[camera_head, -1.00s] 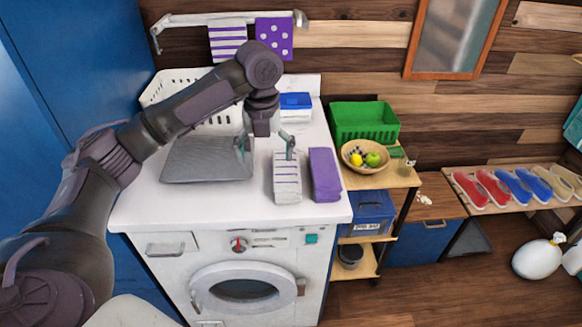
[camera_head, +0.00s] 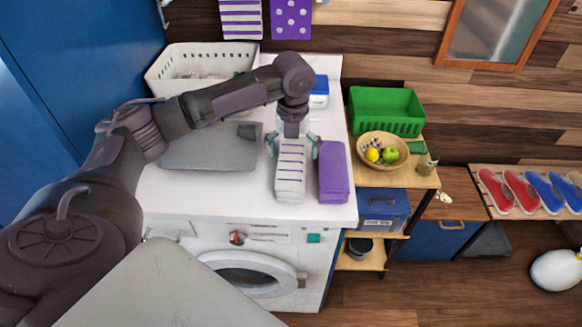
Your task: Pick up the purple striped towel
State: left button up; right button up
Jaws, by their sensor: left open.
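The purple striped towel (camera_head: 290,176) is folded, white with thin purple stripes, and lies on the white top of the washing machine. My left gripper (camera_head: 292,146) points down over its far end, with one finger on each side of the towel. The fingers are open, and I cannot tell whether they touch the towel. A plain purple folded towel (camera_head: 334,172) lies close on the right, near the right finger. Another striped towel (camera_head: 241,18) hangs on the wall rail beside a purple dotted one (camera_head: 291,18). My right gripper is out of view.
A grey flat item (camera_head: 208,150) lies left of the towel. A white basket (camera_head: 196,62) and a blue and white box (camera_head: 319,92) stand behind. On the right, a shelf holds a green crate (camera_head: 386,108) and a fruit bowl (camera_head: 384,141).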

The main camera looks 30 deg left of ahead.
aim_at(290, 162)
pick_arm(q)
jog(key=shift+f, duration=0.35)
jog(key=f, duration=0.1)
jog(key=f+p, duration=0.1)
jog(key=f, duration=0.2)
jog(key=shift+s+a+p, duration=0.15)
jog(key=shift+a+p, duration=0.1)
jog(key=shift+p, duration=0.15)
jog(key=shift+f, duration=0.4)
jog(key=shift+c, duration=0.4)
jog(key=c, duration=1.3)
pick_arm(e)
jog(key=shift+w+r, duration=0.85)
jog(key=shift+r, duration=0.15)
